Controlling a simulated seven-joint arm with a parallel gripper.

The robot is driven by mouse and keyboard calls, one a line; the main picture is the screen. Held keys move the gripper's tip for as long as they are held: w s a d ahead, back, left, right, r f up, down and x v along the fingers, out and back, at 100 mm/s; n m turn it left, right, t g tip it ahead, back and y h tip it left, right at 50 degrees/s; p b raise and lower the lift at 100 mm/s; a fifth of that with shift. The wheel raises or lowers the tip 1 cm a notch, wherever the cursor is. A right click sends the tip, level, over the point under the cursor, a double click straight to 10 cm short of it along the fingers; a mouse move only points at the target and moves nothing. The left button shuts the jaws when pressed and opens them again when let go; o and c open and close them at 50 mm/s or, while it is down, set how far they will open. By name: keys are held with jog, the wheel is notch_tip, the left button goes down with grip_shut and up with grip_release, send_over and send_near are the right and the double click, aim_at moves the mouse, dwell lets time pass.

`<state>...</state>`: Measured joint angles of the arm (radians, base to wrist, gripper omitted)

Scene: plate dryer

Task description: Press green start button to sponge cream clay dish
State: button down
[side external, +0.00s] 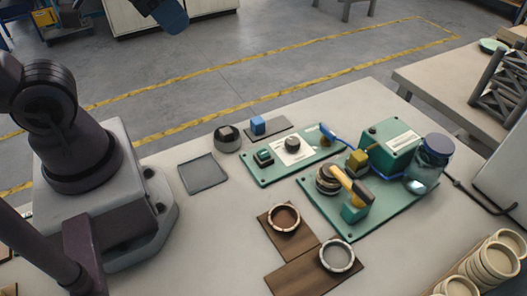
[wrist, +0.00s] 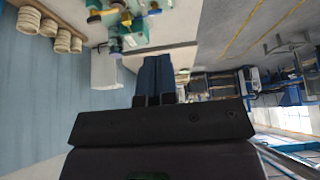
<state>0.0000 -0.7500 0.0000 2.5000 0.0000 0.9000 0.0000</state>
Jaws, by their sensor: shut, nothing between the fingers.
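A green button (side external: 264,157) sits on the left end of a teal control panel (side external: 250,178), beside a dark round knob (side external: 292,143) and a white label. Two small round dishes, one brown inside (side external: 284,217) and one pale-rimmed (side external: 337,256), stand on brown boards. My gripper (wrist: 158,72) is shut and empty, its dark blue fingers together. In the side view its blue tip (side external: 172,16) shows high at the top edge, well away from the button.
Cream dishes (side external: 494,263) are stacked at the lower right. A glass jar with a blue lid (side external: 430,160) stands on the machine's right. A grey square pad (side external: 204,173), a dark round piece and a blue block (side external: 258,125) lie left of and behind the panel.

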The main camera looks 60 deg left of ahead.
jog(key=shift+a+f, duration=0.1)
dwell(0.7)
jog(key=n+h, duration=0.7)
jog(key=n, duration=2.7)
send_over(263, 152)
notch_tip(263, 152, down, 21)
jog(key=shift+w+a+r+n+t, duration=0.1)
jog(key=shift+r+n+t, duration=0.15)
jog(key=shift+n, duration=0.45)
jog(key=shift+f, duration=0.15)
jog(key=shift+f, duration=4.3)
